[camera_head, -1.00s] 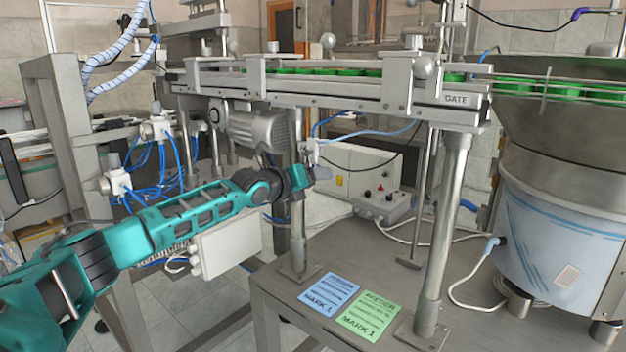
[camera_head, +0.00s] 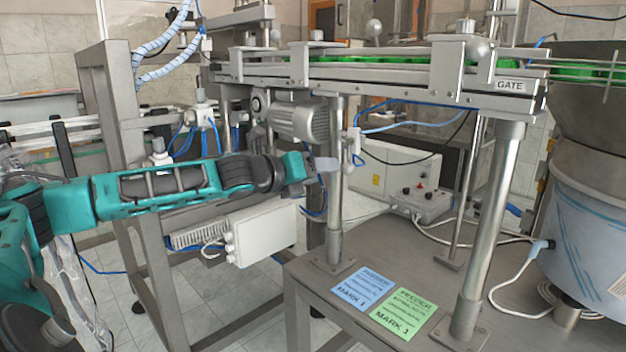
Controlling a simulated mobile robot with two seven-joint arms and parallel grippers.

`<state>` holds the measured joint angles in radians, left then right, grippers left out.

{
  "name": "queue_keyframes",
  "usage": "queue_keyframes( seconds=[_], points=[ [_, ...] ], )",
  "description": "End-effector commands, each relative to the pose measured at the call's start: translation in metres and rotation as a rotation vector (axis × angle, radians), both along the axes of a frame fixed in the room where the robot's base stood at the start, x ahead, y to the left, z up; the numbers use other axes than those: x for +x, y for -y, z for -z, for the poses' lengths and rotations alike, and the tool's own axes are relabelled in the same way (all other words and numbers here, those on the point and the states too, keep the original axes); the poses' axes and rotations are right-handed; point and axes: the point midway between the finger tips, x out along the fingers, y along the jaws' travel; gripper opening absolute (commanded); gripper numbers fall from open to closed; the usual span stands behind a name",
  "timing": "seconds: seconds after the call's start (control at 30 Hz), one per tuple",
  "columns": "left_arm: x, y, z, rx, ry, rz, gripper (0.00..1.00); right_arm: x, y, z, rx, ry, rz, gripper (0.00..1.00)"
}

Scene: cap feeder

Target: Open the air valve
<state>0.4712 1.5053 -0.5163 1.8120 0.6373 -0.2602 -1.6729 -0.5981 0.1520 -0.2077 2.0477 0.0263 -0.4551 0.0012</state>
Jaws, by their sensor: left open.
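A small white fitting with blue air tubes, which looks like the air valve (camera_head: 355,146), is fixed beside the steel post under the conveyor. Its handle is too small to make out. My left gripper (camera_head: 326,167) is at the end of the teal arm, just left of the fitting and slightly lower, in front of the post. Its jaws are small in the picture, and nothing shows between them. I cannot tell whether it touches the post. My right gripper is out of the picture.
The conveyor (camera_head: 395,78) with green caps runs above, with a motor (camera_head: 300,118) under it. A white box (camera_head: 262,232) hangs below my arm. A grey control box (camera_head: 422,203) and two paper notes (camera_head: 405,305) lie on the metal table (camera_head: 310,285). A feeder drum (camera_head: 595,240) stands at right.

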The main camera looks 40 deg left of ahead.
Motion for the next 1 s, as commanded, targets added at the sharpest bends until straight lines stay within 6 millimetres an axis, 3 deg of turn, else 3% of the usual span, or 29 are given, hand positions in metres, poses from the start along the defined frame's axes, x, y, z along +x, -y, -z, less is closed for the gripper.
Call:
queue_keyframes(
  seconds=[0.23,0.87,1.0],
  points=[
    [-0.012,0.001,-0.001,0.002,-0.002,0.004,0.59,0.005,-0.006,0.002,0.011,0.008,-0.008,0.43],
    [-0.013,0.002,-0.002,-0.002,-0.002,0.004,0.59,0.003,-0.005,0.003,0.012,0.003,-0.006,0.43],
    [-0.010,0.014,0.016,-0.073,-0.029,0.016,0.59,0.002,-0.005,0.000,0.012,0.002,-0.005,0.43]
  ],
)
